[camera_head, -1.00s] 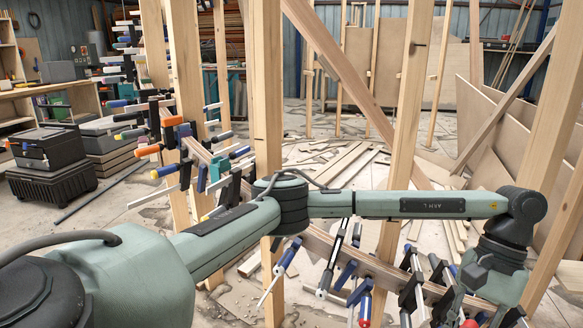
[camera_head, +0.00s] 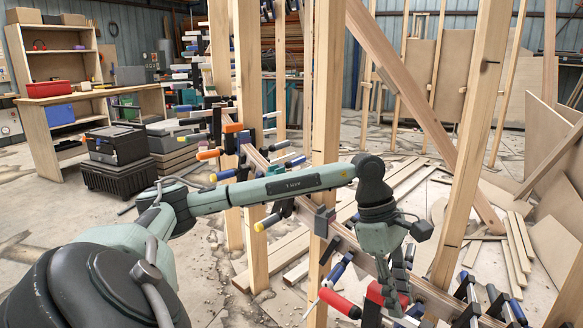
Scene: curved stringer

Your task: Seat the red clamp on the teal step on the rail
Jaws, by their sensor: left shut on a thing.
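My left arm comes in from the left, and its gripper (camera_head: 396,284) points down near the lower middle, in front of the rail. It is shut on the red clamp (camera_head: 340,303), whose red handle sticks out to the left; another red part shows beside the fingers. The curved wooden rail (camera_head: 433,297) runs behind the gripper, down to the right between upright posts. I cannot clearly make out the teal step; the gripper and clamps crowd that stretch. I cannot tell whether the red clamp touches the rail. My right gripper is not in view.
Several other clamps sit along the rail, with blue handles (camera_head: 337,271) left of the gripper and dark ones at lower right. Upright posts (camera_head: 325,130) and (camera_head: 478,150) stand close to the arm. Loose boards (camera_head: 513,250) lie on the floor behind. A workbench (camera_head: 95,98) stands far left.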

